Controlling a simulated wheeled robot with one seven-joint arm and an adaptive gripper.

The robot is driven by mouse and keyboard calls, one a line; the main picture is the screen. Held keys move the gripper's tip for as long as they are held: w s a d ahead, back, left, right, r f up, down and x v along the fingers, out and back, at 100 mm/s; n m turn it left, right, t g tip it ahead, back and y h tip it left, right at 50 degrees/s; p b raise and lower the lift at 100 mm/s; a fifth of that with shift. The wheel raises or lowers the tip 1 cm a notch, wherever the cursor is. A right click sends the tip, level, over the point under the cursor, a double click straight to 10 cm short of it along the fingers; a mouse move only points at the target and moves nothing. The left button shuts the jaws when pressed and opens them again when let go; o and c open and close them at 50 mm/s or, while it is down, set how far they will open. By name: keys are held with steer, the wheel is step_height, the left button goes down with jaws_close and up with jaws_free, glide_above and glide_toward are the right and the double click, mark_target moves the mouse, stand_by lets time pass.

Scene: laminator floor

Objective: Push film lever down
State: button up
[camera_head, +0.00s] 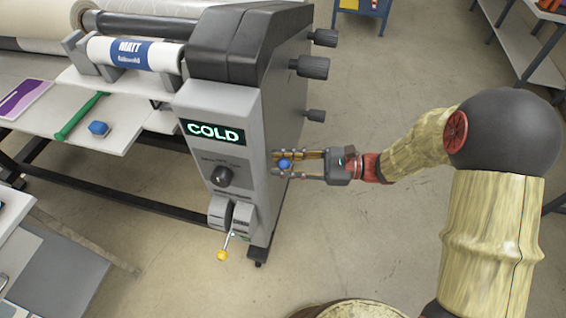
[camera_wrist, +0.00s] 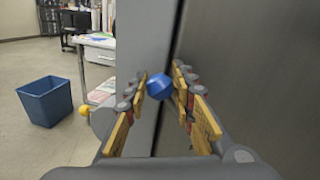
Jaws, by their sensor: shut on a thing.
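The laminator's grey end housing (camera_head: 225,150) has a lit COLD display. My gripper (camera_head: 284,164) is beside its right face, with its fingers shut on a blue ball knob. The blue knob (camera_wrist: 159,86) shows between the fingertips in the wrist view; its stem is hidden. A second lever with a yellow ball (camera_head: 222,256) sticks out low on the housing's front, tilted down and left, clear of my gripper. Its yellow ball also shows at the left in the wrist view (camera_wrist: 84,110). I see no label telling which one is the film lever.
A dark dial (camera_head: 222,176) sits on the front panel. Black knobs (camera_head: 313,67) stick out of the right side above my gripper. A white table (camera_head: 60,105) holds a green tool and a small blue object. A blue bin (camera_wrist: 46,101) stands on open floor.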

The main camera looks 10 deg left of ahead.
jaws_close()
steer(key=shift+s+f, duration=0.1)
steer(key=shift+f, duration=0.05)
steer(key=shift+s+f+n+b, duration=0.7)
steer(key=shift+s+f+n, duration=0.05)
steer(key=shift+f+n, duration=0.15)
steer(key=s+f+n+b, duration=0.1)
steer(key=f+n+b, duration=0.2)
steer(key=f+b, duration=0.1)
steer(key=s+f+n+t+h+b, duration=0.1)
steer(key=f+n+b, duration=0.1)
steer(key=shift+s+a+f+n, duration=0.15)
steer(key=shift+s+f+n, duration=0.05)
steer(key=shift+s+n, duration=0.1)
step_height(320, 180, down, 3)
steer(key=n+b, duration=0.2)
steer(key=b, duration=0.2)
steer(key=shift+r+n+t+h, duration=0.1)
steer(key=shift+n+t+h, duration=0.2)
steer(key=o, duration=0.8)
jaws_free()
steer(key=shift+w, duration=0.1)
steer(key=shift+r, duration=0.1)
